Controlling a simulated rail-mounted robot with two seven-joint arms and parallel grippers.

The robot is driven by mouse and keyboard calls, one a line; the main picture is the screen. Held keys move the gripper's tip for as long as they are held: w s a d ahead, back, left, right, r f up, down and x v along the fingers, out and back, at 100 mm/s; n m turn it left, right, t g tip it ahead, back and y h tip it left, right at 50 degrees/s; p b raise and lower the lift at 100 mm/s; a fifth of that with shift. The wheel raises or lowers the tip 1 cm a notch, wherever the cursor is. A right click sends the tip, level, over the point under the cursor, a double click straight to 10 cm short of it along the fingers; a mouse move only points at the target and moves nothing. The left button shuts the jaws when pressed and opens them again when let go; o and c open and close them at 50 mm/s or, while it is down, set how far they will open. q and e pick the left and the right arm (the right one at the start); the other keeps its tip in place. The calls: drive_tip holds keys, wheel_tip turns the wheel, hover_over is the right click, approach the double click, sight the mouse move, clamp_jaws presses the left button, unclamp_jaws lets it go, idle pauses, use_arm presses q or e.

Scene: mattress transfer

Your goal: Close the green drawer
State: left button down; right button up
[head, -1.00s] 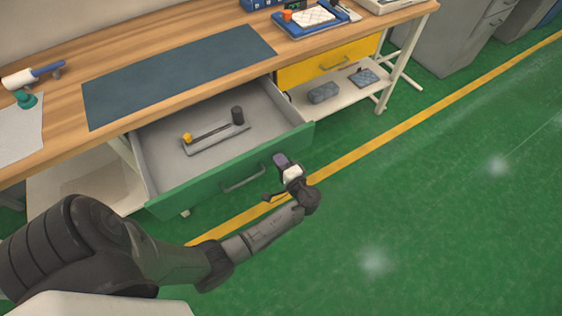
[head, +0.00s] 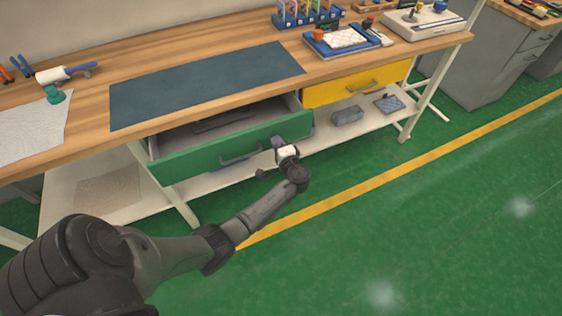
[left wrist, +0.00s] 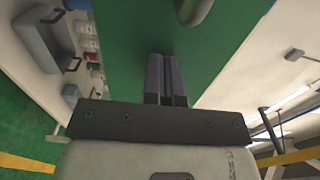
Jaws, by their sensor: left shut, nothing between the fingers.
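The green drawer (head: 195,160) under the workbench is partly open, with a strip of its grey inside showing behind the front. Its handle (head: 240,156) is on the middle of the front. My left gripper (head: 278,143) is at the right part of the drawer front, to the right of the handle. In the left wrist view its two fingers (left wrist: 165,80) are shut together with nothing between them, pointing at the green front; I cannot tell if they touch it. A dark object (head: 222,121) lies inside the drawer, mostly hidden. My right gripper does not show.
A yellow drawer (head: 355,83) sits to the right, shut. A lower shelf (head: 330,133) holds grey boxes. The wooden bench top (head: 180,65) carries a dark mat, a blue tray and tools. The green floor in front is clear.

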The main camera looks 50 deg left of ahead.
use_arm(q)
drive_tip(key=b, duration=0.4)
approach(263, 120)
drive_tip(key=a+r, duration=0.4)
drive_tip(key=a, duration=0.1)
drive_tip(key=shift+s+a+r, duration=0.15)
drive_tip(key=shift+s+r, duration=0.05)
drive_tip(key=shift+r, duration=0.1)
drive_tip(key=shift+w+a, duration=0.1)
drive_tip(key=shift+a, duration=0.35)
drive_tip(key=shift+b, duration=0.3)
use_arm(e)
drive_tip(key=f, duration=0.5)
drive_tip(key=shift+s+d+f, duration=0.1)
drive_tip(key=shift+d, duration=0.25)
use_arm(q)
drive_tip(key=shift+d+r+p, duration=0.15)
drive_tip(key=shift+d+p, duration=0.2)
drive_tip(key=shift+d, duration=0.1)
drive_tip(key=s+d+p, duration=0.2)
drive_tip(key=d+p, duration=0.1)
drive_tip(key=d, duration=1)
drive_tip(key=shift+s+f, duration=0.25)
drive_tip(key=shift+s, duration=0.15)
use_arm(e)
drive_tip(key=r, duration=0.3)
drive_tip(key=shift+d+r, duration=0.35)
